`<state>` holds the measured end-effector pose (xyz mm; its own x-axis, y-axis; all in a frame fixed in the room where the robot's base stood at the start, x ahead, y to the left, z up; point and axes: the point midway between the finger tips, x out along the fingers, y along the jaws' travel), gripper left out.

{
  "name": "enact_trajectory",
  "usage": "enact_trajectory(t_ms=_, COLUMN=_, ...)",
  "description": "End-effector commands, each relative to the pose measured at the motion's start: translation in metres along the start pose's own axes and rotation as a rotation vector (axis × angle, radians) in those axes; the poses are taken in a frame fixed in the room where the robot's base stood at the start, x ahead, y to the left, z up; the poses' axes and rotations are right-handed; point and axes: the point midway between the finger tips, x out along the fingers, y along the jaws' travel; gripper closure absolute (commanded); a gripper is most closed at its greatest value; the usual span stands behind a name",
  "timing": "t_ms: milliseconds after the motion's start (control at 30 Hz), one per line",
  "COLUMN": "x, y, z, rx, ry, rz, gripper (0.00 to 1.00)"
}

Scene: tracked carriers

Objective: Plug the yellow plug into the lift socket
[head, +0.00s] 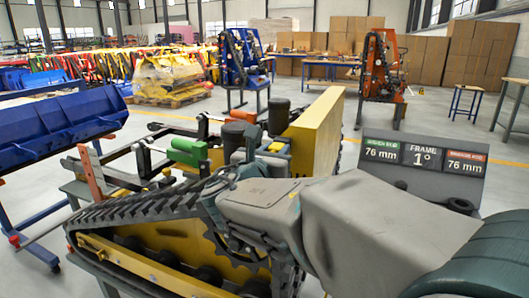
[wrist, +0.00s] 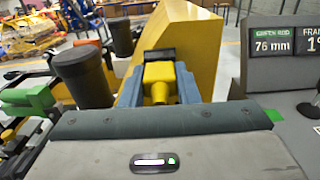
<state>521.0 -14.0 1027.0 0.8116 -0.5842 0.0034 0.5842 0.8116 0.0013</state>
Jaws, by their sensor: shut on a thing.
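My gripper (wrist: 158,88) is shut on the yellow plug (wrist: 158,74), with one blue-grey finger on each side of it. A dark block (wrist: 158,54), perhaps the lift socket, is right at the plug's far end. I cannot tell whether the plug is in it or only in front of it. In the head view, a small bit of yellow that looks like the plug (head: 277,147) shows beyond my wrist, beside the tall yellow housing.
The yellow housing (head: 316,128) stands close on the right, and dark cylinders (wrist: 84,76) on the left. A display (head: 422,160) reads 76 mm for both rods, frame 1°.

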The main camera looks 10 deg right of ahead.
Motion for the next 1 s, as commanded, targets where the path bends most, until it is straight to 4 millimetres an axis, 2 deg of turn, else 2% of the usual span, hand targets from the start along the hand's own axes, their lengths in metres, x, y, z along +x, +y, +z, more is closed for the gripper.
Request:
enact_trajectory(t_ms=100, x=0.003, y=-0.001, z=0.0, rx=0.0, ry=0.0, rz=-0.001, gripper=0.95)
enact_trajectory(t_ms=133, x=0.003, y=0.0, z=0.0, rx=0.0, ry=0.0, rz=-0.001, gripper=0.63)
enact_trajectory(t_ms=200, x=0.003, y=0.0, z=0.0, rx=0.0, ry=0.0, rz=-0.001, gripper=0.46)
enact_trajectory(t_ms=567, x=-0.003, y=0.0, z=0.001, rx=0.0, ry=0.0, rz=0.0, gripper=0.46)
enact_trajectory(t_ms=767, x=-0.035, y=0.001, z=0.002, rx=0.0, ry=0.0, rz=0.004, gripper=0.46)
enact_trajectory(t_ms=1000, x=-0.091, y=0.0, z=0.002, rx=0.0, ry=-0.001, rz=0.003, gripper=0.46)
